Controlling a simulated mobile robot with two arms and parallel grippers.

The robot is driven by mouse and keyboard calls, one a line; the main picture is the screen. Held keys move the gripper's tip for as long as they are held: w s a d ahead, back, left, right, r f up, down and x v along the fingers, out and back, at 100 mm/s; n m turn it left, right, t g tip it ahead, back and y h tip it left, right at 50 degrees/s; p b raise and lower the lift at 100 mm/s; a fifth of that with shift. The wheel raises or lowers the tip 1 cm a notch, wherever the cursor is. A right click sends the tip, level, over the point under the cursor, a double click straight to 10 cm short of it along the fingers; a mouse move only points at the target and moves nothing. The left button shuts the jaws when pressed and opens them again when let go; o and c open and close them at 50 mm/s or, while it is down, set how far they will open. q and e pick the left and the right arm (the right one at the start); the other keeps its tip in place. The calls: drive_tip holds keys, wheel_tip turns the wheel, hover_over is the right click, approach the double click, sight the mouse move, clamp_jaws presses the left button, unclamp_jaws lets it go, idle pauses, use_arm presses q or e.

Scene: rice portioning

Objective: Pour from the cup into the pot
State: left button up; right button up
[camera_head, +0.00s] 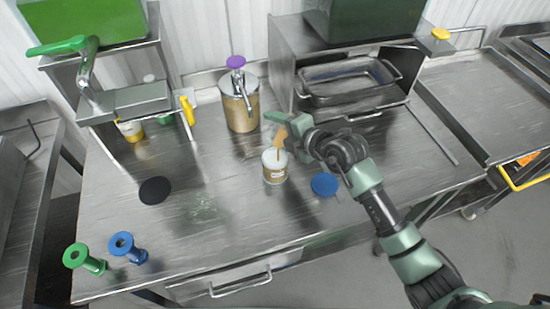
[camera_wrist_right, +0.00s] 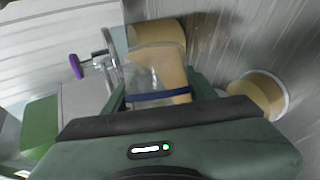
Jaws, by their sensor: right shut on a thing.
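My right gripper (camera_head: 283,128) is shut on a small clear cup (camera_head: 280,138) with tan content, held tilted above the work table. In the right wrist view the cup (camera_wrist_right: 150,80) shows a dark blue band between the fingers. A small round pot (camera_head: 274,173) with a white rim and tan label stands upright on the table just below the cup. A thin tan streak runs from the cup toward the pot's mouth; whether it flows in is too small to tell. In the right wrist view the pot (camera_wrist_right: 258,96) is right of the gripper. My left gripper is not in view.
A tan pump dispenser (camera_head: 240,108) with a purple knob stands behind the pot. A blue disc (camera_head: 325,184) and a black disc (camera_head: 155,190) lie on the table. Green (camera_head: 85,259) and blue (camera_head: 128,248) spools stand front left. A metal tray (camera_head: 350,82) sits at the back.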

drive_tip(key=shift+s+a+r+n+t, duration=0.15)
drive_tip(key=shift+r+n+t, duration=0.3)
drive_tip(key=shift+n+t, duration=0.15)
idle(1.1)
